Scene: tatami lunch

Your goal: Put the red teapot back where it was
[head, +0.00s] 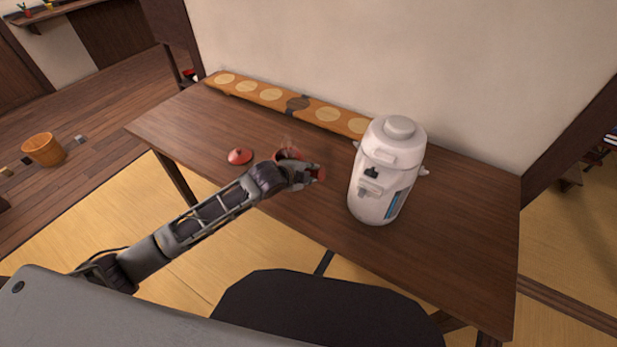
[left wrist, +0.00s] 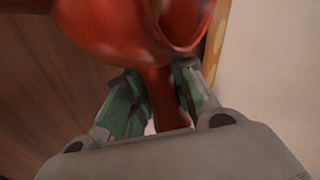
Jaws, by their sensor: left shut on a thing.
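The red teapot (head: 289,153) is at the middle of the table, left of the white dispenser, partly hidden behind my left gripper (head: 301,175). My left gripper is shut on its handle, whose red end (head: 319,173) sticks out past the fingers. The left wrist view shows the teapot's glossy body (left wrist: 115,35) with its open top, and the handle (left wrist: 160,95) between the green-padded fingers (left wrist: 158,85). I cannot tell whether the teapot touches the table. Its red lid (head: 239,157) lies apart on the table to the left. My right gripper is not in view.
The white dispenser (head: 385,175) stands close to the right of my gripper. A long wooden board with round inlays (head: 271,95) lies along the wall at the table's back. The dark wooden table (head: 440,250) is bare at the right and front. A wooden bucket (head: 44,150) is on the floor.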

